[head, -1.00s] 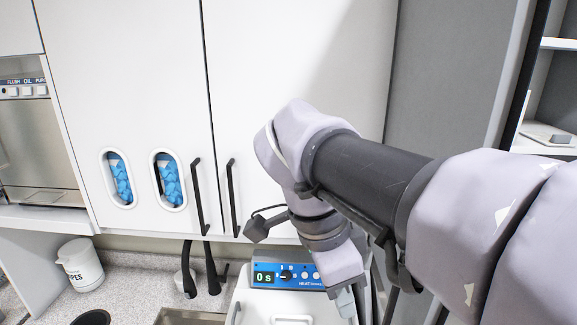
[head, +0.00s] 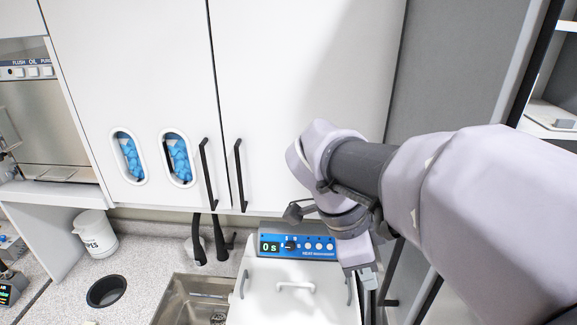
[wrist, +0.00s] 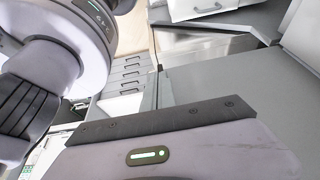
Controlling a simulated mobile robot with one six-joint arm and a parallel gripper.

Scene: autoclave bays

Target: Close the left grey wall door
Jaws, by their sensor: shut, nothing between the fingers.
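A tall grey panel (head: 450,65) stands upright at the right in the head view, with a light edge strip and a dark edge beyond it. It looks like a grey door, but I cannot tell its hinge side or how far it stands open. My gripper (head: 368,281) points down, shut and empty, beside the right side of the white heat-sealing machine and below the wall cupboard. My arm hides the panel's lower part. I cannot tell whether my gripper touches anything. In the wrist view, my own wrist parts fill much of the picture and the fingers do not show.
A white left cupboard door (head: 135,80) and a white right one (head: 305,75), both with black handles, look shut. The heat-sealing machine (head: 290,243), a sink (head: 195,290) and a white wipes tub (head: 95,235) are below. Open shelves (head: 560,110) show at the far right.

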